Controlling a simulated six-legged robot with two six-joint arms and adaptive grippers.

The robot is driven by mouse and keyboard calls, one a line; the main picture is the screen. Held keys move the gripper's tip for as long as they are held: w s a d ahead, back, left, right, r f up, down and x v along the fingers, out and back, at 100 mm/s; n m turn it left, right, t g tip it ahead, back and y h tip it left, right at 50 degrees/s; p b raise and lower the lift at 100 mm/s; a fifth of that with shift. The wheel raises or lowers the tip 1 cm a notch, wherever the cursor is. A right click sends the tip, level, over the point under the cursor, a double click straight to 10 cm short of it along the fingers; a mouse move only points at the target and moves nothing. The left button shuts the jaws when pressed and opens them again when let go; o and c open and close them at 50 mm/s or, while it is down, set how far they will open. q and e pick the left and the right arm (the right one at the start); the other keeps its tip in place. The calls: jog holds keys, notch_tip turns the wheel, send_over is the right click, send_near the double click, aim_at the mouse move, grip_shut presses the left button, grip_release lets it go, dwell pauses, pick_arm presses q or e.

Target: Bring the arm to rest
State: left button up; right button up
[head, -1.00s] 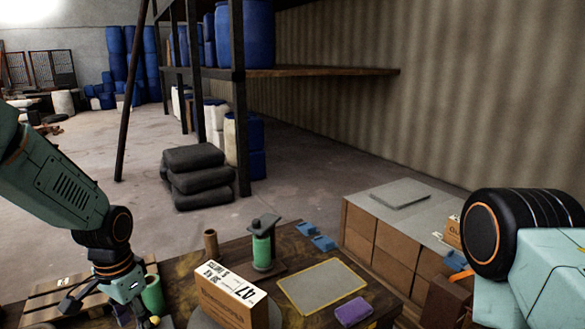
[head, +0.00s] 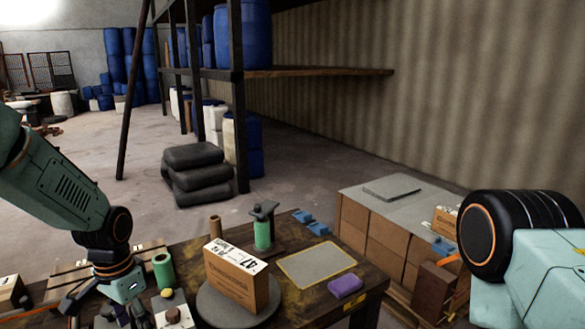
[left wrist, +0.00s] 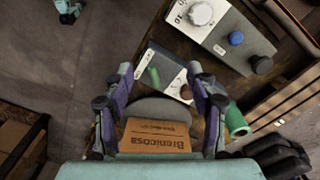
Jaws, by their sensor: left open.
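My left arm comes in from the left in the head view. Its gripper (head: 112,308) hangs low over the table's left part, left of and apart from a cardboard box (head: 232,285). In the left wrist view its two purple-sided fingers (left wrist: 160,75) are spread wide with nothing held. A lettered box (left wrist: 158,138) shows below and between them. My right arm (head: 530,245) shows only as a black joint and a pale green link at the right edge. Its gripper is out of view.
The box stands on a round grey turntable (head: 222,312) on the wooden table. Nearby are a green roll (head: 163,271), a green spool on a stand (head: 262,233), a yellow-edged grey mat (head: 317,264) and a purple block (head: 345,286). Stacked cartons (head: 385,240) stand right.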

pick_arm(q)
jog(key=w+d+f+n+t, duration=0.2)
jog(key=d+f+n+t, duration=0.1)
jog(key=d+f+t, duration=0.1)
jog(key=s+d+f+n+b, duration=0.2)
jog(key=s+d+f+b, duration=0.1)
jog(key=s+f, duration=0.6)
jog(key=s+f+g+b, duration=0.2)
jog(key=s+f, duration=0.4)
jog(key=s, duration=0.6)
jog(key=s+f+g+b, duration=0.2)
jog(key=s+f, duration=0.4)
jog(key=s, duration=0.7)
jog(key=shift+d+f+n, duration=0.2)
jog(key=shift+d+n, duration=0.1)
jog(key=shift+d, duration=0.15)
